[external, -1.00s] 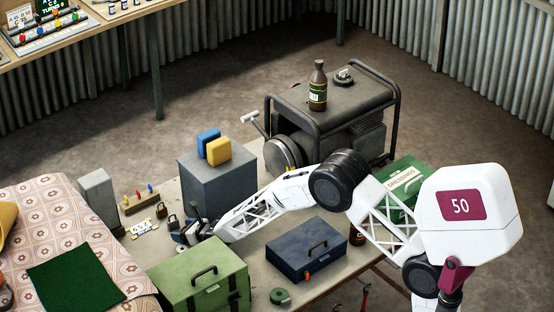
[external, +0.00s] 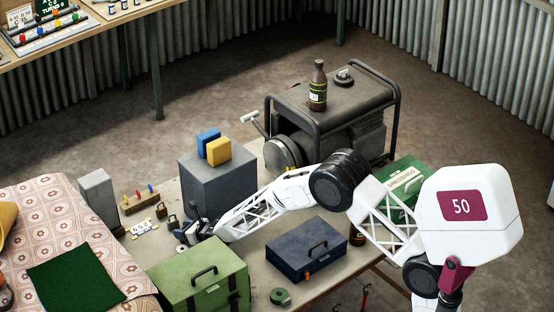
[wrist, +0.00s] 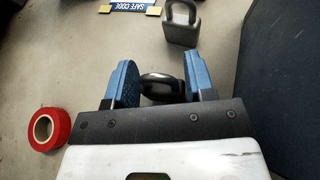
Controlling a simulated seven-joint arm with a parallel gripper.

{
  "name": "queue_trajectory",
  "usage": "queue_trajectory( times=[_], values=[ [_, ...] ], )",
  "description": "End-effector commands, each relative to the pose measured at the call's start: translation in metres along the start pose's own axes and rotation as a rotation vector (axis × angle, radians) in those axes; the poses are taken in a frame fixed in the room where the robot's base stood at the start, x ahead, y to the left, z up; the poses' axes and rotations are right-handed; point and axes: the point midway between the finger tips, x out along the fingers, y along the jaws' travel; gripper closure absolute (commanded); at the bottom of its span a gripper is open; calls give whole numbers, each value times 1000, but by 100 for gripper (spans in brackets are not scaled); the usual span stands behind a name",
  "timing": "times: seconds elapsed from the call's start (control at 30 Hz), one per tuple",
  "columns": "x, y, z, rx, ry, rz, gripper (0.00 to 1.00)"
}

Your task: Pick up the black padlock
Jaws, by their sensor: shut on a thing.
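The black padlock (wrist: 160,87) shows in the wrist view as a dark rounded shape between the two blue fingers of my gripper (wrist: 161,84). My gripper is shut on it. The fingers partly hide its sides and its lower part cannot be made out. I cannot tell whether the padlock touches the table.
A grey padlock (wrist: 180,24) stands just beyond my gripper, near a "SAFE CODE" plate (wrist: 133,6). A red tape roll (wrist: 46,130) lies to the left. The tall grey box (external: 215,185), green case (external: 200,280) and navy toolbox (external: 305,250) surround my arm.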

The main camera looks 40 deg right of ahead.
Motion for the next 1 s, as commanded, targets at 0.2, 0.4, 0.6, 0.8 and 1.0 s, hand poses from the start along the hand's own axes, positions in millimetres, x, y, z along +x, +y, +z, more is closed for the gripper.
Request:
queue_trajectory(
  times=[0.2, 0.4, 0.6, 0.8, 1.0],
  values=[
    [-6, 0, 15, -1, -3, 0, 78],
    [-17, 1, 42, 0, -4, 0, 78],
    [-33, 2, 81, -1, -3, 0, 78],
    [-52, 3, 127, -1, -4, 0, 78],
    [-72, 4, 173, -1, -4, 0, 78]
  ],
)
